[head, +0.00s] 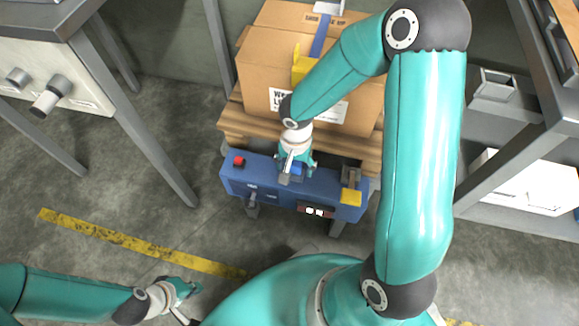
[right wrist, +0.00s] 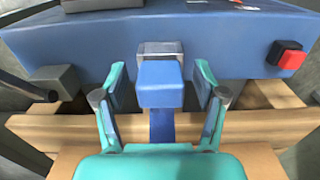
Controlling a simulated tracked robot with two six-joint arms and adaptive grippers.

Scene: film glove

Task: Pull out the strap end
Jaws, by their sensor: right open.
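The blue strap (head: 322,35) runs over the cardboard box, and a length of it (right wrist: 161,126) shows below the blue block in the right wrist view. The blue strap end (right wrist: 160,84) is a block shape in front of a grey metal slot (right wrist: 160,48) on the blue machine (head: 237,184). My right gripper (head: 297,168) is at the machine's top edge. In the right wrist view its open fingers (right wrist: 160,92) stand either side of the strap end, with gaps on both sides. My left gripper (head: 188,290) is low at the left, over the floor, far from the strap; its jaw opening is unclear.
The cardboard box (head: 258,75) stands on a wooden pallet (head: 232,122) behind the machine. A red button (head: 239,160) is on the machine's left. Benches flank both sides.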

